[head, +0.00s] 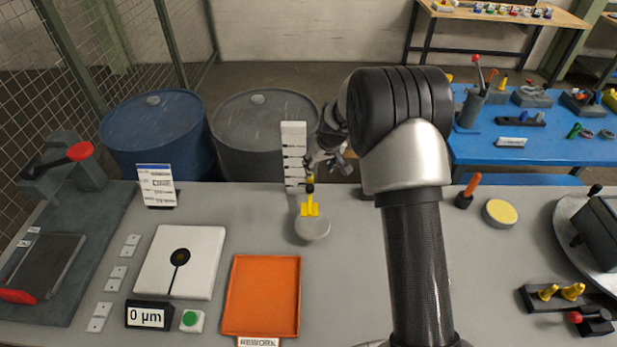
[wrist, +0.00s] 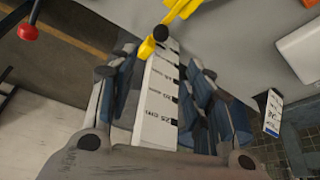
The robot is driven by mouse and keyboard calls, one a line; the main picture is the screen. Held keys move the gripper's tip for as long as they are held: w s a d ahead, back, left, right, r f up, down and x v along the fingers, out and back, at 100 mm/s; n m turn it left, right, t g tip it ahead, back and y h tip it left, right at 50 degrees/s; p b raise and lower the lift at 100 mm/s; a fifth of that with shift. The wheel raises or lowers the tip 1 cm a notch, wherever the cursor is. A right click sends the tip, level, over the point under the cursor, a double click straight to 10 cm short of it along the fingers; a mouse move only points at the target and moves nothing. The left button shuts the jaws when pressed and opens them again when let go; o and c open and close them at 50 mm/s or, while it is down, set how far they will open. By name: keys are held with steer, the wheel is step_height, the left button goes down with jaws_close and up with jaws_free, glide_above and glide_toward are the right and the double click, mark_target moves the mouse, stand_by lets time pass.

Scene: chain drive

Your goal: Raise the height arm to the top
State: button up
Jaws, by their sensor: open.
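The white height scale (head: 293,150) with dark marks stands upright at the table's back edge; it also shows in the wrist view (wrist: 158,100). The yellow height arm (head: 310,206) sits low, in front of the scale and above a round grey disc (head: 312,229). In the wrist view yellow parts (wrist: 180,12) show at the top, beside a dark round knob (wrist: 161,33). My gripper (head: 318,168) is open, above the yellow arm and close to the scale. In the wrist view my gripper (wrist: 163,62) has the scale between its fingers in the picture; I cannot tell whether they touch it.
An orange rework tray (head: 262,295) and a white plate (head: 205,262) lie at front left. A sign (head: 157,184) stands at the back left. Barrels (head: 155,130) stand behind the table. A yellow-topped disc (head: 500,213) is to the right.

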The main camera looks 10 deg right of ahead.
mark_target(310, 187)
steer(key=b+x, duration=0.2)
steer(key=x, duration=1.5)
steer(key=shift+s+f, duration=0.15)
steer(key=shift+f, duration=0.05)
steer(key=shift+c, duration=0.4)
jaws_close()
